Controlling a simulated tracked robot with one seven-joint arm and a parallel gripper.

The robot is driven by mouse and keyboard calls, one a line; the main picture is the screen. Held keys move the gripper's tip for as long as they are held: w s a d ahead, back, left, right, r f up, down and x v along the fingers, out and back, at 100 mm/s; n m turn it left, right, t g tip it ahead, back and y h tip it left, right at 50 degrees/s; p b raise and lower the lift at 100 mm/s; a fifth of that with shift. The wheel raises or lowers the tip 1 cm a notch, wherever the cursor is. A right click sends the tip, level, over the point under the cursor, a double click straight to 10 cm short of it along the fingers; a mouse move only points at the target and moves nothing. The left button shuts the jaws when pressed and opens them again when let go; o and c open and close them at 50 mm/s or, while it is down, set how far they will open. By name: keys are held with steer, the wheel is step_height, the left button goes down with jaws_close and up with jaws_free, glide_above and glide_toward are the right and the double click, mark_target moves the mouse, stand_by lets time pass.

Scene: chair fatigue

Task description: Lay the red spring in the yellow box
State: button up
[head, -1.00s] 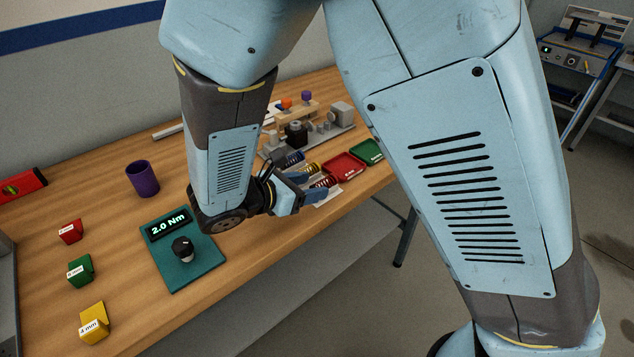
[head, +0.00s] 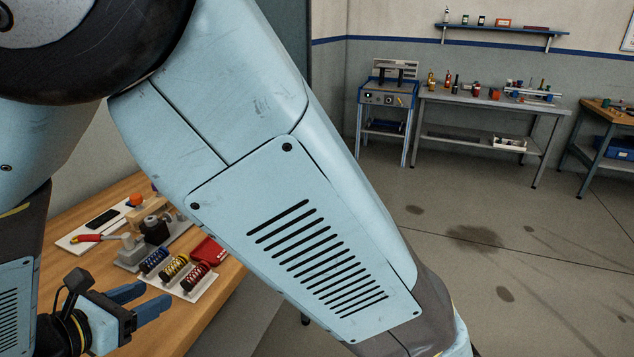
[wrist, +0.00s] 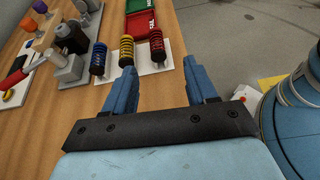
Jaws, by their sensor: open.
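The red spring (head: 195,277) stands on a dark peg at the right end of a white rack on the wooden bench. It also shows in the wrist view (wrist: 157,46), just beyond the fingers. My gripper (head: 150,298) is open and empty, in front of the rack and apart from the springs. In the wrist view its fingertips (wrist: 160,68) point toward the yellow and red springs. I cannot make out a yellow box in the current views. A small yellow patch (wrist: 272,82) shows at the wrist view's right, too unclear to name.
The yellow spring (head: 175,266) and blue spring (head: 154,261) stand close to the left of the red one. A red tray (wrist: 140,27) and a green tray (wrist: 135,5) lie beyond. A grey fixture (head: 140,250) stands behind the rack. Another bench (head: 490,100) is across the room.

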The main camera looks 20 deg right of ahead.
steer(key=w+d+r+m+g+y, duration=0.1)
steer(key=w+d+r+m+g, duration=0.2)
steer(key=d, duration=0.4)
steer(key=w+d+r+m+g+y, duration=0.1)
steer(key=d+r+m+g, duration=0.15)
steer(key=d+m, duration=0.45)
steer(key=w+d+r+m+g+y, duration=0.1)
steer(key=w+d+r+m+g, duration=0.2)
steer(key=d, duration=0.5)
steer(key=s+d+r+m+t+y, duration=0.2)
steer(key=s+d+r+m+y, duration=0.1)
steer(key=d+m, duration=0.3)
steer(key=s+d+r+m+t+y, duration=0.1)
steer(key=s+d+r+m, duration=0.4)
steer(key=d, duration=0.5)
steer(key=shift+r+m+t+y, duration=0.35)
steer(key=shift+r+m+y, duration=0.2)
steer(key=shift+m+y, duration=0.45)
steer(key=shift+s+r+m+t, duration=0.3)
steer(key=shift+s+m, duration=0.15)
steer(key=shift+m, duration=0.25)
steer(key=shift+c, duration=0.4)
